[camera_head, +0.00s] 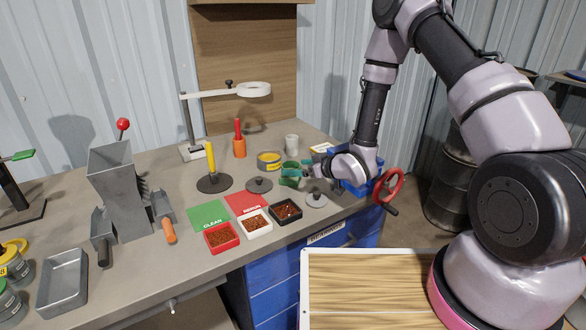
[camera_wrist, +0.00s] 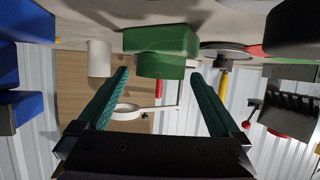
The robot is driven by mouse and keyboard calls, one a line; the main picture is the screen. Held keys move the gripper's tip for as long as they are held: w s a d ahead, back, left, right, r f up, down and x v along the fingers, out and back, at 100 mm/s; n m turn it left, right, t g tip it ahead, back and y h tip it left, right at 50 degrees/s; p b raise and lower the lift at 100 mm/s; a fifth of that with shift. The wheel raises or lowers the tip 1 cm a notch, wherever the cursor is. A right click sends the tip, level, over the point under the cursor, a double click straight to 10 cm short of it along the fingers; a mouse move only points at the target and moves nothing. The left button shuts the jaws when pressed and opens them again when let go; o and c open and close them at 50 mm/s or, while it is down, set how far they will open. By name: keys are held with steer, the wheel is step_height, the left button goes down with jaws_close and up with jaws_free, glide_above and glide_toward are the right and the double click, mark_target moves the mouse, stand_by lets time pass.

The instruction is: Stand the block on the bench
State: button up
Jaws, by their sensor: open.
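A green block (camera_wrist: 160,40) sits on the bench (camera_head: 140,262), straight ahead of my gripper in the upside-down wrist view. A narrower round green part shows against its upper side, and I cannot tell if the two are one piece. In the head view the green block (camera_head: 290,182) is small, near the bench's right end, partly behind my gripper. My gripper (camera_wrist: 160,73) has its two teal fingers spread apart with nothing between them. The block is beyond the fingertips and appears apart from them. My gripper also shows low over the bench in the head view (camera_head: 306,171).
A blue device with a red handwheel (camera_head: 388,187) stands right beside my gripper. A yellow-handled stand (camera_head: 211,165), lamp (camera_head: 252,89) and white cup (camera_head: 291,142) are nearby. Small trays (camera_head: 221,237) and a grey hopper (camera_head: 117,190) stand left. Bench front is partly clear.

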steer(key=v, duration=0.9)
steer(key=w+d+r+m+t+h, duration=0.1)
steer(key=w+d+r+h, duration=0.15)
steer(key=d+r, duration=0.2)
steer(key=w+d+r+m+h, duration=0.2)
steer(key=w+d+r, duration=0.15)
steer(key=r, duration=0.25)
steer(key=s+d+r+m+h, duration=0.4)
steer(key=d+r, duration=0.5)
steer(key=r, duration=0.3)
steer(key=s+r+m+g, duration=0.1)
steer(key=s+r+m, duration=0.1)
steer(key=s+r, duration=0.2)
steer(key=s+d+r+m+g, duration=0.1)
steer(key=s+r, duration=0.4)
steer(key=s, duration=0.6)
steer(key=s+d+r+m, duration=0.1)
steer(key=s+r+m, duration=0.3)
steer(key=s, duration=0.4)
steer(key=shift+r+g, duration=0.4)
steer(key=shift+r, duration=0.25)
